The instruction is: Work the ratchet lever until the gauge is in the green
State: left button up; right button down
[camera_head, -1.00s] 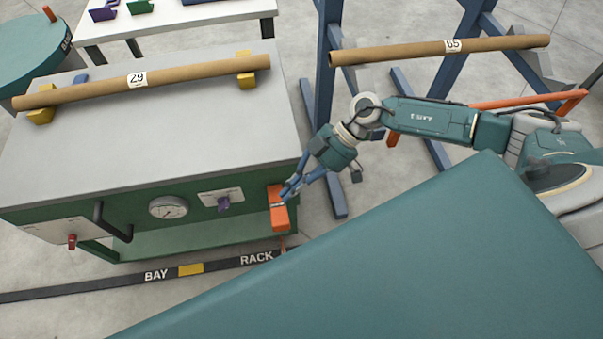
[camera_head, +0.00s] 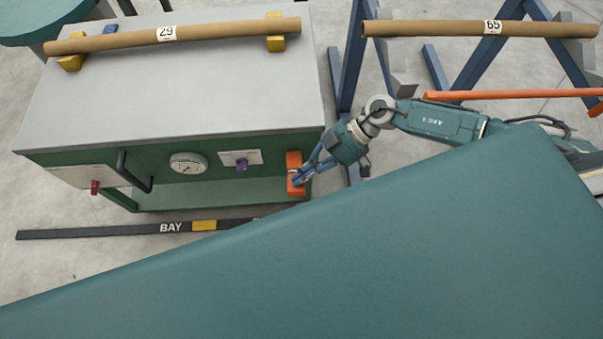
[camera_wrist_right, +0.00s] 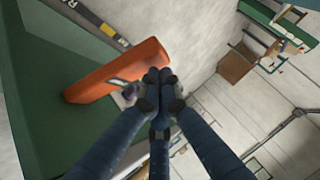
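The orange lever (camera_head: 295,161) is at the right end of the green machine's front. It also shows in the right wrist view (camera_wrist_right: 115,72). My right gripper (camera_head: 301,177) is at the lever's lower part. In the right wrist view its fingertips (camera_wrist_right: 160,90) are close together at the lever's right edge, with nothing clearly seen between them. Contact with the lever is hard to tell. The round white gauge (camera_head: 188,163) is on the machine's front. Its needle and coloured zones are too small to read. My left gripper is not in view.
A purple knob (camera_head: 242,164) sits between gauge and lever. A black handle (camera_head: 132,172) and a red knob (camera_head: 95,187) are at the left. Cardboard tube 29 (camera_head: 220,31) lies on yellow blocks above. Tube 65 (camera_head: 440,29) rests on a blue rack (camera_head: 351,60).

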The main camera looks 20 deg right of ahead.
aim_at(302, 192)
jog(key=shift+s+a+f+t+p, duration=0.1)
jog(key=shift+s+f+t+p, duration=0.25)
jog(key=shift+p, duration=0.15)
jog(key=shift+s+a+f+n+p, duration=0.1)
jog(key=shift+s+f+n+p, duration=0.25)
jog(key=shift+p, duration=0.5)
jog(key=f+t+p, duration=0.1)
jog(key=s+f+t+p, duration=0.1)
jog(key=shift+s+a+f+n+h+p, duration=0.15)
jog(key=shift+s+a+n+h+p, duration=0.05)
jog(key=shift+n+h+p, duration=0.2)
notch_tip(302, 192, down, 6)
jog(key=n+t, duration=0.1)
jog(key=t, duration=0.1)
jog(key=shift+s+f+h, duration=0.15)
jog(key=shift+s+h, duration=0.1)
jog(key=shift+h, duration=0.05)
jog(key=shift+s+b, duration=0.1)
jog(key=shift+b, duration=0.2)
